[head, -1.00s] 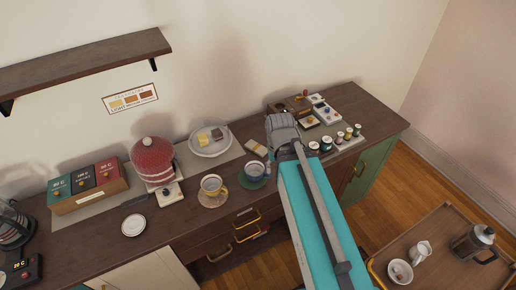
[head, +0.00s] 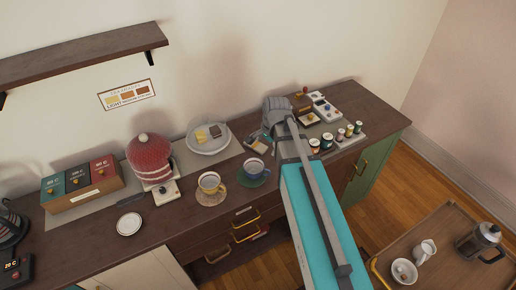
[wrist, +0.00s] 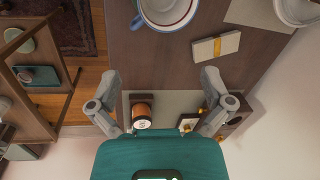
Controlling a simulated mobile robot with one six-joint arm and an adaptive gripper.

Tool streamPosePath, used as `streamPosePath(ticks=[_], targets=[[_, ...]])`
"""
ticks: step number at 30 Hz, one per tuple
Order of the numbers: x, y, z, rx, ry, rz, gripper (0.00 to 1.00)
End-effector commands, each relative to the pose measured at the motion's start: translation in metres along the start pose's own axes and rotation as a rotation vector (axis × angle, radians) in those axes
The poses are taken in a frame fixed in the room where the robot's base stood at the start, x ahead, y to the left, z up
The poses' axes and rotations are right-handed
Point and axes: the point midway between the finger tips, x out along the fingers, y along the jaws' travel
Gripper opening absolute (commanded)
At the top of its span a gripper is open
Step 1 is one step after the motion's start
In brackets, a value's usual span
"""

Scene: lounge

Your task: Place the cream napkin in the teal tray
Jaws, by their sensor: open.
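The cream napkin (wrist: 216,47) is a small folded rectangle with a yellow band. It lies on the dark counter, near the right fingertip in the wrist view. In the head view the napkin (head: 259,146) is partly covered by my gripper (head: 260,138). My gripper (wrist: 161,74) is open and empty above the counter, with its fingers spread wide and the napkin apart from them. A teal tray (wrist: 37,76) with a small pinkish item on it shows at the left of the wrist view, on a wooden shelf unit; I cannot make it out in the head view.
Several small jars (head: 338,135) stand at right. A trolley (head: 440,240) with a coffee press (head: 478,241) stands front right.

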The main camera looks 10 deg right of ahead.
Motion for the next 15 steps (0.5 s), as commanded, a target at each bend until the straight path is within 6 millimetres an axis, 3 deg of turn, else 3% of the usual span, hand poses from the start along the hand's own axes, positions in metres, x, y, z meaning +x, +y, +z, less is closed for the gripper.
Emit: streamPosePath(ticks=[15], targets=[[0.036,-0.071,-0.062,0.854,-0.078,-0.120,1.00]])
